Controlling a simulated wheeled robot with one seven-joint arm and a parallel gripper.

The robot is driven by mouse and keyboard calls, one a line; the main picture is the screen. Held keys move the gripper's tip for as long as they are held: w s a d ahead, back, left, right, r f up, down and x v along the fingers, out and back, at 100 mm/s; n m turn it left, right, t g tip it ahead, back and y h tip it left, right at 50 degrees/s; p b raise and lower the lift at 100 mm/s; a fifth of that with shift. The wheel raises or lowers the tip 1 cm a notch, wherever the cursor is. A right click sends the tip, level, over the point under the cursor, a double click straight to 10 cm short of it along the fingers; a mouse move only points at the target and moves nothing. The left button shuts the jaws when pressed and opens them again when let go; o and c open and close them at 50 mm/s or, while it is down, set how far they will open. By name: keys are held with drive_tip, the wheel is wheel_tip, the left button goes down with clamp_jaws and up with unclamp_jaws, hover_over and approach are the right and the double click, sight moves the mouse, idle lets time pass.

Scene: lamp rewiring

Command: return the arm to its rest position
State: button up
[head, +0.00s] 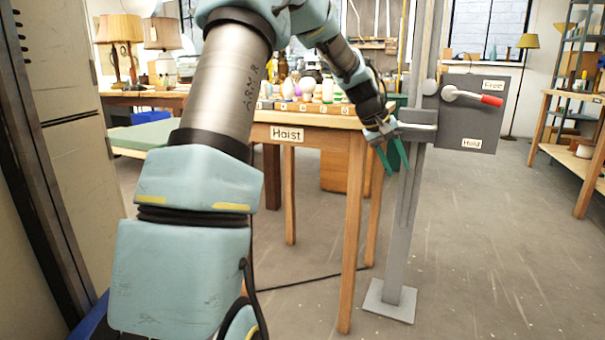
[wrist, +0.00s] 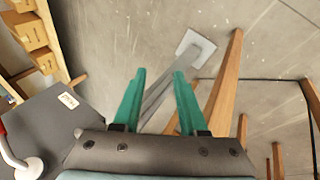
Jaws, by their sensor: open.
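My gripper (head: 393,158) has green fingers that stand apart with nothing between them. In the head view it hangs in front of the grey hoist post (head: 409,220), beside the right end of the wooden table. My arm reaches across the upper part of that view and bends down to it. In the wrist view my gripper (wrist: 158,78) points down toward the floor, with the post and its square foot (wrist: 195,48) beyond the fingers. I cannot tell whether a finger touches the post.
The grey hoist box (head: 472,112) with its red-tipped lever (head: 478,97), between "Free" and "Hold" labels, is just right of my gripper. The table marked "Hoist" (head: 310,133) bears bulbs and bottles. A wooden shelf (head: 572,135) stands far right. Floor (head: 490,240) between is clear.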

drive_tip(key=s+a+f+y, duration=0.2)
drive_tip(key=s+a+f, duration=0.1)
drive_tip(key=s+a, duration=0.6)
drive_tip(key=s+a+f+y, duration=0.2)
drive_tip(key=s+a+f, duration=0.2)
drive_tip(key=s+a, duration=0.55)
drive_tip(key=s+a+f+y, duration=0.25)
drive_tip(key=s+a, duration=0.25)
drive_tip(key=a, duration=0.8)
wheel_tip(320, 180, up, 27)
drive_tip(key=p, duration=2.7)
drive_tip(key=shift+w+d+h+p, duration=0.2)
drive_tip(key=shift+w+h+p, duration=0.1)
drive_tip(key=shift+w+h, duration=0.1)
